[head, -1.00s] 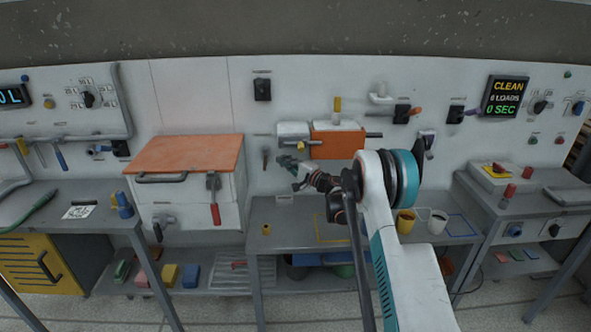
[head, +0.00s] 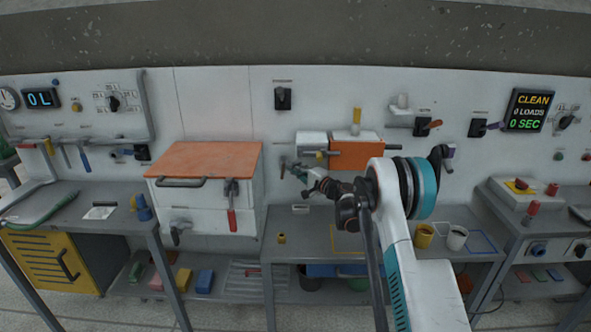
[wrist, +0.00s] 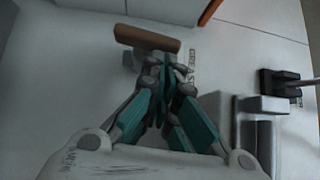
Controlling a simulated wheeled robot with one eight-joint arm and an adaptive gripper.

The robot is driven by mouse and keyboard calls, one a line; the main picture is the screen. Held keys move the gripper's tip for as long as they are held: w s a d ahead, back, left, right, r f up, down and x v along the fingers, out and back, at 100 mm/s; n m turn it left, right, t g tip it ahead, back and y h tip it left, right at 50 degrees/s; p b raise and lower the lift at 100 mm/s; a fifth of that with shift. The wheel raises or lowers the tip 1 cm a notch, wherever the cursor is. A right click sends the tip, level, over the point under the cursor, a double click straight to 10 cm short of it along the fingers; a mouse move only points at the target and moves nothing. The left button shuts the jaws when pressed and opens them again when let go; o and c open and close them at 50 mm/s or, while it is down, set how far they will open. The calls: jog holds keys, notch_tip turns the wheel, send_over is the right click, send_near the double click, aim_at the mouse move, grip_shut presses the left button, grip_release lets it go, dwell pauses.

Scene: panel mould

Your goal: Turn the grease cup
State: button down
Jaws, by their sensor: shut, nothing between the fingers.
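The grease cup (wrist: 147,39) shows in the wrist view as a brown bar on a grey stem, set on the white panel beside a partly hidden lettered label. The bar is slightly tilted. In the head view it is a small dark handle (head: 283,164) left of the orange block. My gripper (wrist: 164,62) is shut and empty, its fingertips at the bar's lower edge in the wrist view. I cannot tell whether they touch it. In the head view my gripper (head: 297,171) is just right of the handle, in front of the panel.
An orange block (head: 357,155) and a grey-white block (head: 311,142) are on the panel close by to the right. An orange-lidded box (head: 206,160) stands to the left. A grey bench (head: 305,240) lies below, with yellow and white cups (head: 424,236) at its right.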

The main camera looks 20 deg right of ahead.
jog(key=shift+r+n+g, duration=0.2)
jog(key=shift+n+g, duration=0.1)
jog(key=shift+w+a+r+p, duration=0.2)
jog(key=shift+a+r+p, duration=0.1)
jog(key=shift+a+r, duration=0.4)
dwell(1.5)
jog(key=shift+s+d, duration=0.1)
jog(key=shift+d, duration=0.05)
